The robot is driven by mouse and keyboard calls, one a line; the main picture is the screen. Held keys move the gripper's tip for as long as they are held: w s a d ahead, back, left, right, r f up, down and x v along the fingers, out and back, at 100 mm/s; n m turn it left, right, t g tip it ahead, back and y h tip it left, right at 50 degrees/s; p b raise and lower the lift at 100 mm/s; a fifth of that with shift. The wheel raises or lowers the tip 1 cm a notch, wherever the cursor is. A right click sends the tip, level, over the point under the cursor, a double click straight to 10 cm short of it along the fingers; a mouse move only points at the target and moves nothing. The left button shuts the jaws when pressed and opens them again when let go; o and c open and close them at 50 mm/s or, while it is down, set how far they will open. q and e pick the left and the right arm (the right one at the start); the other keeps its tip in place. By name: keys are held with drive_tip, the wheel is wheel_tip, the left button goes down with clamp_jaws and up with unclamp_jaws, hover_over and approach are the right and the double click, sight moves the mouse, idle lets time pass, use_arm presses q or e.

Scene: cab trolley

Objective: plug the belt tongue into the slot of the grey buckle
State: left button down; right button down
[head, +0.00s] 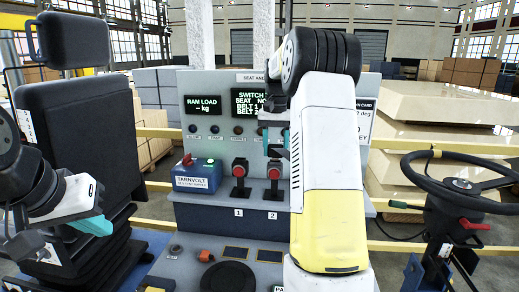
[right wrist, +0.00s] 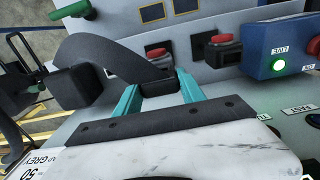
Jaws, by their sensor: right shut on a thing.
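My right gripper (right wrist: 158,98) is shut on the black belt tongue (right wrist: 158,88), which sits between its teal fingers. A dark belt strap (right wrist: 100,58) runs from it to the left in the right wrist view. Two dark buckles with red tops stand on the console beyond the fingers, buckle 1 (head: 239,172) and buckle 2 (head: 273,174). I cannot tell which is the grey one. The tongue is apart from both. In the head view my right arm hides most of the right gripper (head: 274,138). My left gripper (head: 75,235) is by the seat, its finger gap unclear.
A blue box (head: 197,173) with a red lever stands left of the buckles. Behind is a panel with screens (head: 202,104). A black seat (head: 80,130) is at left and a steering wheel (head: 462,180) at right. Yellow rails (head: 440,146) cross behind.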

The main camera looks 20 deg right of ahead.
drive_tip(key=shift+f, duration=0.55)
drive_tip(key=c, duration=0.6)
unclamp_jaws()
drive_tip(key=shift+r, duration=0.1)
wheel_tip(320, 180, up, 8)
drive_tip(key=shift+f, duration=0.2)
drive_tip(key=o, duration=0.6)
